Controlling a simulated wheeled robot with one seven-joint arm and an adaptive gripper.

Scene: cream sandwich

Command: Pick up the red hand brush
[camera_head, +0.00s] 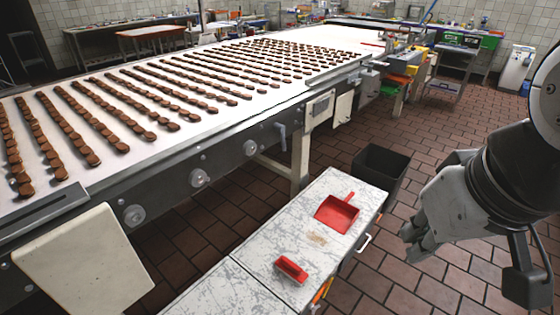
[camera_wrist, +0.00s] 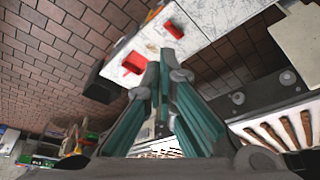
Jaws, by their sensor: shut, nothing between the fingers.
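The red hand brush (camera_head: 291,268) lies on the near part of a white, grey-flecked worktop (camera_head: 225,290). It also shows near the top of the wrist view (camera_wrist: 174,29). A red dustpan (camera_head: 337,213) lies farther back on the same worktop, apart from the brush; it also shows in the wrist view (camera_wrist: 134,63). My gripper (camera_head: 412,241) is right of the worktop, over the tiled floor in the head view. It is shut and empty, and apart from the brush. Its fingers (camera_wrist: 160,66) come together in the wrist view.
A long conveyor (camera_head: 285,105) with rows of chocolate pieces runs along the left, beside the worktop. A dark open bin (camera_head: 381,172) stands behind the worktop. Handles stick out on the worktop's right side. The brick-tiled floor (camera_head: 460,130) to the right is mostly clear.

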